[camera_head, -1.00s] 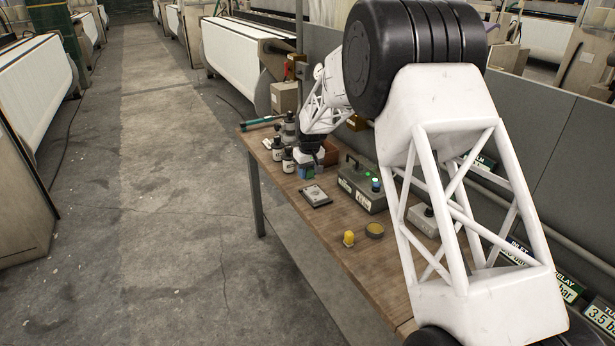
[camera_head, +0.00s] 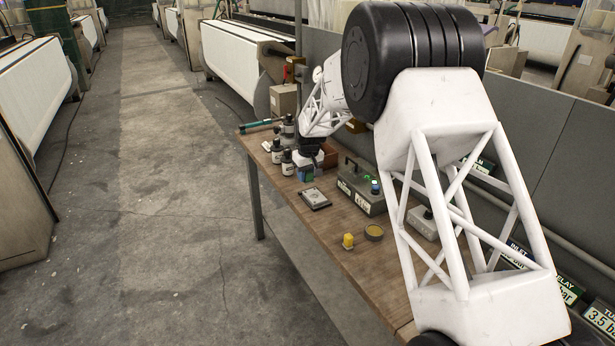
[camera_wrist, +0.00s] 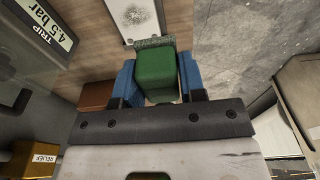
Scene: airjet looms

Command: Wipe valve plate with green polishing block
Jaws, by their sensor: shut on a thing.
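In the wrist view, my gripper (camera_wrist: 157,78) has its blue fingers shut on the green polishing block (camera_wrist: 156,72), one on each side. The block has a rough, speckled edge at its far end. The valve plate (camera_wrist: 133,20) is a pale rectangle with a dark speckled patch in its middle, just beyond the block in the wrist view. In the head view, the plate (camera_head: 315,198) lies flat on the wooden table, and my gripper (camera_head: 306,174) is behind it. Any gap between block and table is too small to judge.
A grey control box (camera_head: 362,186) stands right of the plate. A yellow plug (camera_head: 348,241) and a round tin (camera_head: 374,232) lie nearer. A teal-handled tool (camera_head: 258,125) lies at the far left corner.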

